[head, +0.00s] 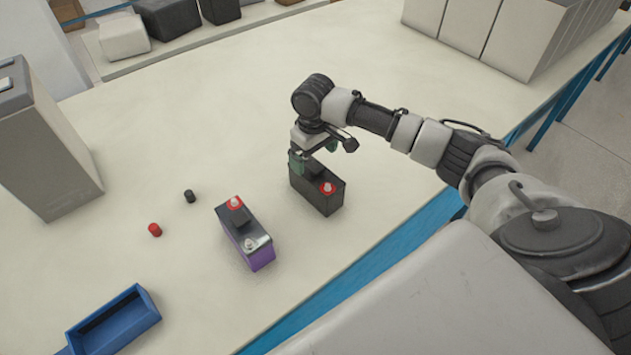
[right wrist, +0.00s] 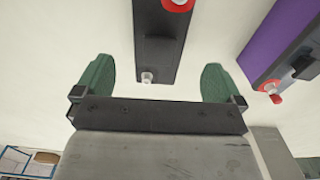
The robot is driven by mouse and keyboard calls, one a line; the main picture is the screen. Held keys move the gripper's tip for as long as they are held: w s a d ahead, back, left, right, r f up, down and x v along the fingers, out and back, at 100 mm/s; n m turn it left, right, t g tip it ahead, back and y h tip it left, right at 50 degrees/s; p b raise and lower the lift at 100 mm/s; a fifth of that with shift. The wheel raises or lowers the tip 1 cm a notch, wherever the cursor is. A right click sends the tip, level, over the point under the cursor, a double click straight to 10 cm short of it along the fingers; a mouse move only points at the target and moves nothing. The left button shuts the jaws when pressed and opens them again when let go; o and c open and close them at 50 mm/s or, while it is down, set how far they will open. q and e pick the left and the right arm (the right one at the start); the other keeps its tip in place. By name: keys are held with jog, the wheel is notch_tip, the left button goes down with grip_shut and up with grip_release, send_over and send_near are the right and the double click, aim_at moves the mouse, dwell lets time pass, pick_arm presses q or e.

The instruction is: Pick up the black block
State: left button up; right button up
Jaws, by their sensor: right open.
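The black block (head: 322,198) is a box-shaped battery standing upright on the pale table, with a red-ringed terminal on top. My right gripper (head: 314,156) is over its far end, pointing down, with its green fingers apart. In the right wrist view the black block (right wrist: 158,48) lies between and ahead of the two open fingers of the right gripper (right wrist: 157,72), with a gap on each side. Its light terminal shows near the palm. The gripper partly hides the block's far end in the head view. My left gripper is not in view.
A purple battery (head: 257,253) stands left of the black block; it also shows in the right wrist view (right wrist: 275,38). A red cap (head: 155,230) and a black cap (head: 190,196) lie further left. A blue tray (head: 150,319) is at lower left. A grey box (head: 62,180) stands at far left.

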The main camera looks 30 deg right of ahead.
aim_at(316, 165)
jog(key=shift+w+f, duration=0.1)
jog(key=shift+f, duration=0.35)
jog(key=f, duration=0.2)
jog(key=f+p, duration=0.1)
jog(key=f, duration=0.1)
jog(key=shift+s+d, duration=0.1)
jog(key=shift+s, duration=0.3)
jog(key=shift+w+f, duration=0.1)
jog(key=shift+f, duration=0.2)
jog(key=c, duration=1.8)
jog(key=shift+w+r, duration=0.15)
grip_shut()
